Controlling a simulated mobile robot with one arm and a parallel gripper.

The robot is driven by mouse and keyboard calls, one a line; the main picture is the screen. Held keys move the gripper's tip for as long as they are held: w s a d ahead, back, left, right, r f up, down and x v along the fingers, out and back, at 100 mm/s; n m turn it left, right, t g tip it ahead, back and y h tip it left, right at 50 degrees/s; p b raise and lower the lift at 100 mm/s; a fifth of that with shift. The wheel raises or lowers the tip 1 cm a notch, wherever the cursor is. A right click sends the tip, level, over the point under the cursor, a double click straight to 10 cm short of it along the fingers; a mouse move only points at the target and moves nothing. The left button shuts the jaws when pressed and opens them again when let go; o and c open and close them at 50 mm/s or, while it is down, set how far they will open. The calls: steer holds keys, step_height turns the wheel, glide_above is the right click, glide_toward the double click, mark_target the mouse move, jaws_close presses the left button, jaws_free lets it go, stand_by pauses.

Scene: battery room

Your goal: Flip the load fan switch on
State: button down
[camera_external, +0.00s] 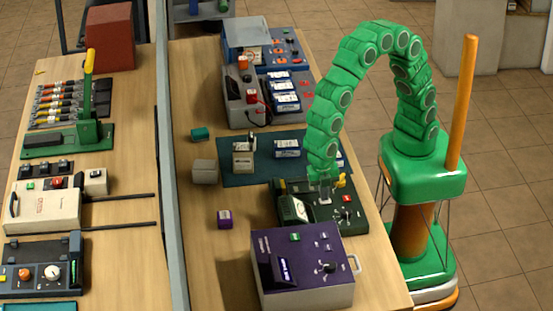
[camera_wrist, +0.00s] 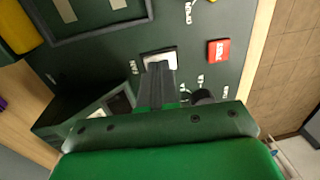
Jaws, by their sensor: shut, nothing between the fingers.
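The dark green load panel (camera_external: 368,213) lies on the right bench, under my gripper (camera_external: 325,198). In the wrist view, my gripper (camera_wrist: 160,66) is shut and empty, its fingertips over a small pale-framed switch plate (camera_wrist: 150,56) on the green panel face (camera_wrist: 105,52). The fingers hide most of this plate, so I cannot tell the switch position or whether the fingers touch it.
A red button (camera_wrist: 218,51) sits right of the fingers and a black knob (camera_wrist: 203,96) is close below. A raised meter housing (camera_wrist: 82,112) is at left. A purple box (camera_external: 305,285) stands in front of the panel. A yellow part (camera_wrist: 17,28) is at upper left.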

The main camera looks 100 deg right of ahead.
step_height(320, 180, up, 14)
steer(key=s, duration=0.1)
steer(key=shift+s, duration=0.35)
stand_by(0.4)
stand_by(0.4)
steer(key=s+d+r+m, duration=0.2)
steer(key=s+d+m, duration=0.25)
steer(key=d, duration=0.65)
steer(key=s+d+m, duration=1.3)
steer(key=s+d, duration=0.4)
steer(key=s, duration=0.1)
steer(key=shift+s+d+f+g, duration=0.25)
steer(key=shift+d+f+g, duration=0.05)
steer(key=shift+d+f, duration=0.15)
steer(key=shift+m, duration=0.25)
stand_by(0.5)
